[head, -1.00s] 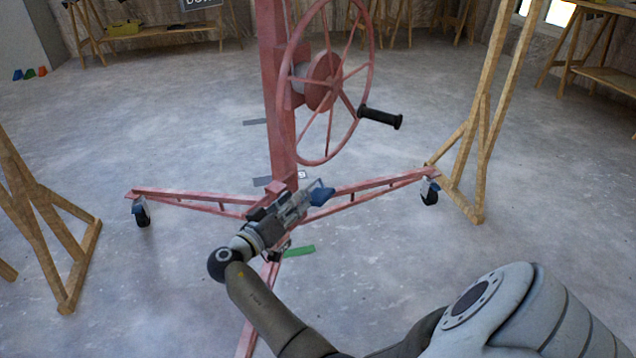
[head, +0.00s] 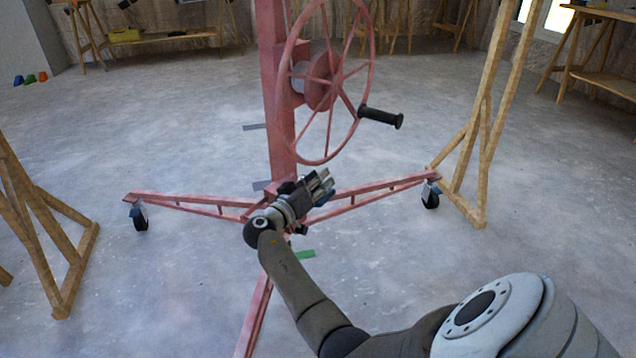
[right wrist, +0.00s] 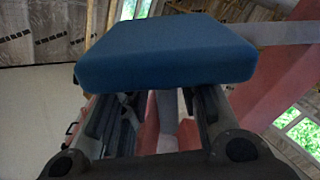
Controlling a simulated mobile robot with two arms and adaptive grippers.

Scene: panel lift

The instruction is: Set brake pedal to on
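My right gripper (head: 322,182) is low in front of the red stand's post in the head view. In the right wrist view, a broad blue pad (right wrist: 165,50), likely the brake pedal, fills the upper middle, very close to the gripper. A grey bar (right wrist: 285,30) shows at its right. The right gripper's two fingers (right wrist: 160,120) stand apart with a gap between them; the pad hides their tips. I cannot tell whether they touch it. In the head view the pad is hidden at the gripper. My left gripper is not in view.
The red stand has a large wheel (head: 328,80) with a black handle (head: 381,117) above the gripper. Its legs spread on casters (head: 430,194). A green tab (head: 305,254) is low beside the front leg (head: 255,315). Wooden trestles (head: 50,240) stand either side; open floor lies between.

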